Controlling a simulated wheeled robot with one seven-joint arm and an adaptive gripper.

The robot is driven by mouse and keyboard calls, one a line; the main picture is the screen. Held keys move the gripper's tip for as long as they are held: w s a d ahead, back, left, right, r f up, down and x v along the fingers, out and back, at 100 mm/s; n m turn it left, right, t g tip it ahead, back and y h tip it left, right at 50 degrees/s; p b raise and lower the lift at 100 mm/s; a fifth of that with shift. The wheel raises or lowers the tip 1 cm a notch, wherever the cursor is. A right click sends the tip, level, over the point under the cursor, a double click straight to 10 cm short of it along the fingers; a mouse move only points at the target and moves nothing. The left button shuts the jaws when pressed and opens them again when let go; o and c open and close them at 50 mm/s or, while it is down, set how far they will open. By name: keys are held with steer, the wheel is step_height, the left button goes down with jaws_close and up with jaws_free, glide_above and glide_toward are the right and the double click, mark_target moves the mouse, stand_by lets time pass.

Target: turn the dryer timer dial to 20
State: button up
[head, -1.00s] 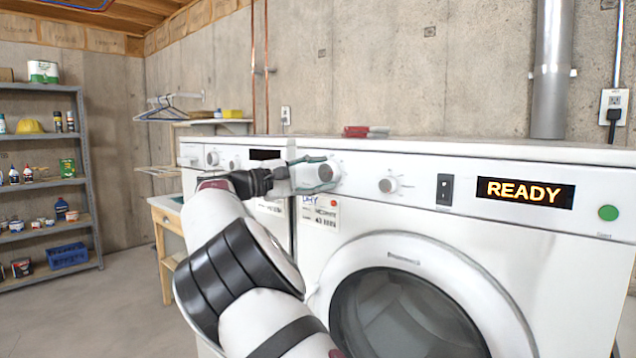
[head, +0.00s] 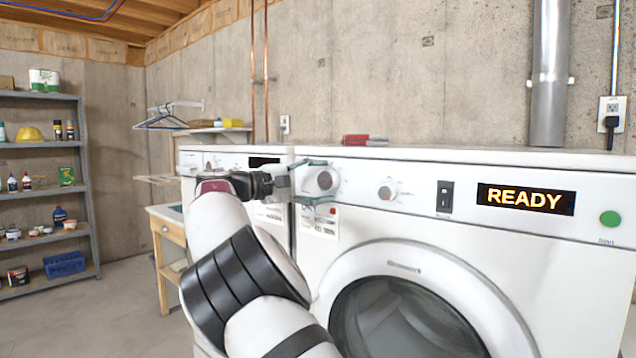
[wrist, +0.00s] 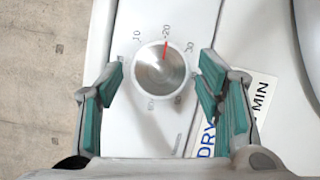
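The dryer timer dial (wrist: 160,72) is a round silver knob with a red pointer line. In the wrist view the pointer lies at the 20 mark (wrist: 167,31). The dial also shows at the left of the dryer panel in the head view (head: 322,180). My gripper (wrist: 158,95) is open, with one teal-padded finger on each side of the dial and visible gaps between pads and knob. In the head view my gripper (head: 308,180) is at the dial's left, pointing toward the panel. The dryer (head: 470,268) has a lit READY display (head: 525,199).
A second knob (head: 387,190), a black switch (head: 445,196) and a green button (head: 610,218) are on the panel right of the dial. A label (head: 320,222) is below the dial. A red-handled item (head: 362,140) lies on top. Another machine stands at left.

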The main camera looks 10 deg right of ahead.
steer(key=shift+a, duration=0.15)
steer(key=v, duration=1.2)
